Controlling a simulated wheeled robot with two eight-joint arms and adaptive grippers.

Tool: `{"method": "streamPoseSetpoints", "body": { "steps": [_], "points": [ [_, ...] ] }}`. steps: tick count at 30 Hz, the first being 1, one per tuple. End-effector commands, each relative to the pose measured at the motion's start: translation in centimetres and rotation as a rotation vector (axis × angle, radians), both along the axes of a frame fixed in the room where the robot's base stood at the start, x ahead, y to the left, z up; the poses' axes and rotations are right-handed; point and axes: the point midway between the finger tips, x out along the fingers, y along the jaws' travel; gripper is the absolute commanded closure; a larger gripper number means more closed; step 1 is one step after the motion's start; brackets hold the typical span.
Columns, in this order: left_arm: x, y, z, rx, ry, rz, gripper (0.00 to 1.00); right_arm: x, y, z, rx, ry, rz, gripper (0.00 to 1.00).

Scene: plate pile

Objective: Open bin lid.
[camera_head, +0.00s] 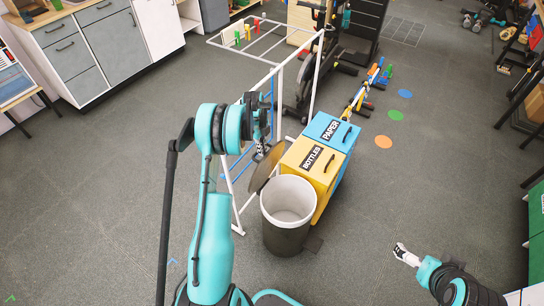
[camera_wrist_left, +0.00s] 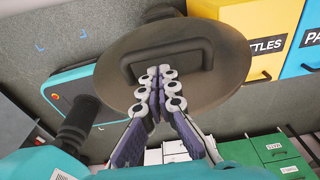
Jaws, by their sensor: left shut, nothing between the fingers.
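The bin (camera_head: 285,239) is a dark round can with a white inner liner, standing open below the middle of the head view. Its round brown-grey lid (camera_head: 265,170) is tilted up steeply at the bin's back-left rim. In the left wrist view the lid (camera_wrist_left: 215,85) fills the upper middle, with its dark handle (camera_wrist_left: 207,50) visible. My left gripper (camera_head: 262,152) is at the raised lid, its upper end partly hidden by my arm. Its fingers (camera_wrist_left: 160,73) are together, empty, in front of the lid near the handle. My right gripper (camera_head: 403,253) is low at the right, far from the bin.
A yellow BOTTLES box (camera_head: 322,185) stands close behind the bin, with a blue PAPER box (camera_head: 348,140) beyond. A white frame (camera_head: 236,205) rises at the left of the lid. Open grey floor (camera_head: 400,200) lies to the right.

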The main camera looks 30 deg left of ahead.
Motion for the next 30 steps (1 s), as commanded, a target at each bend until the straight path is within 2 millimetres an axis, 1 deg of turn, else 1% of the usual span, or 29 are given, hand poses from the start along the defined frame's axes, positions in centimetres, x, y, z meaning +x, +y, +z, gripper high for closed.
{"method": "streamPoseSetpoints", "body": {
  "steps": [3, 10, 26, 30],
  "points": [
    [0.0, 1.1, 0.0, 0.000, 0.000, 0.001, 1.00, 0.0, 0.0, 0.0, 0.000, 0.000, 0.000, 0.00],
    [0.1, 2.1, 0.0, 0.001, 0.000, 0.000, 1.00, 0.0, 0.0, 0.0, 0.000, 0.000, 0.000, 0.00],
    [0.1, 2.3, 0.0, 0.003, 0.000, 0.002, 1.00, 0.0, 0.0, 0.0, 0.000, 0.000, 0.000, 0.00],
    [0.0, 2.0, 0.0, 0.003, 0.000, 0.002, 1.00, 0.0, 0.0, 0.0, 0.000, 0.000, 0.000, 0.00]
  ]
}}
